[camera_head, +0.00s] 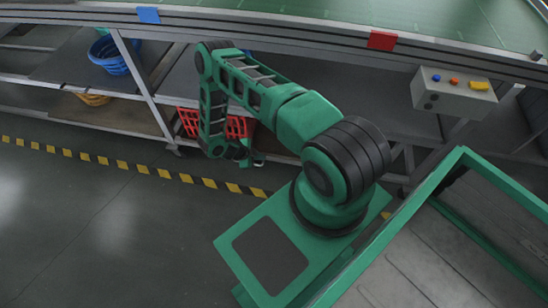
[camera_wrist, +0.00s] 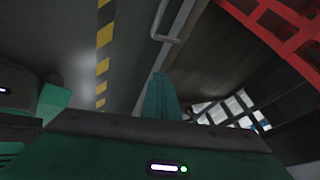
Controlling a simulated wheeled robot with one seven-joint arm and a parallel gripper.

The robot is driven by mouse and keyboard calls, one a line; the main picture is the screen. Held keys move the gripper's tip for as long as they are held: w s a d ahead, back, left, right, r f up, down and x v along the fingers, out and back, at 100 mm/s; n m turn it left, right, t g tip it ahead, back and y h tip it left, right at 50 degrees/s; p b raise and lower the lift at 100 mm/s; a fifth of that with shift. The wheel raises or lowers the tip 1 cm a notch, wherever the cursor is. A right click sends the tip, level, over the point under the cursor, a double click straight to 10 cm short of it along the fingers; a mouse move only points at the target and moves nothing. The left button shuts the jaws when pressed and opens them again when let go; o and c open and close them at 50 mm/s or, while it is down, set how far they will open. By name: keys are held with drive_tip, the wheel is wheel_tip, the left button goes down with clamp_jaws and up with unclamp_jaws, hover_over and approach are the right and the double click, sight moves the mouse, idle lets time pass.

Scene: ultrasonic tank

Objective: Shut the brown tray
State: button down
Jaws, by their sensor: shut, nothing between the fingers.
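The brown tray (camera_head: 125,115) looks to be the flat brown panel low under the long bench, left of the red basket; I cannot tell how far it sticks out. My gripper (camera_head: 250,158) is at the end of the bent-down arm, low in front of the bench and by the red basket, to the right of the brown panel. In the wrist view my gripper (camera_wrist: 160,95) shows its green fingers together with nothing between them. A dark brownish surface fills the upper right there; I cannot tell whether it is the tray.
A red basket (camera_head: 215,123) is close to my gripper and also shows in the wrist view (camera_wrist: 285,28). A blue basket (camera_head: 108,55) and an orange basket (camera_head: 93,98) are at the left. Bench legs (camera_head: 140,80) stand between. Floor in front is clear, with striped tape (camera_head: 120,163).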

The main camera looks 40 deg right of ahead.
wheel_tip(320, 180, down, 2)
drive_tip(key=s, duration=0.2)
approach(278, 158)
drive_tip(key=a+x, duration=0.1)
drive_tip(key=x, duration=0.3)
drive_tip(key=shift+d+f+m, duration=0.1)
drive_tip(key=shift+d+m, duration=0.2)
drive_tip(key=shift+d, duration=0.3)
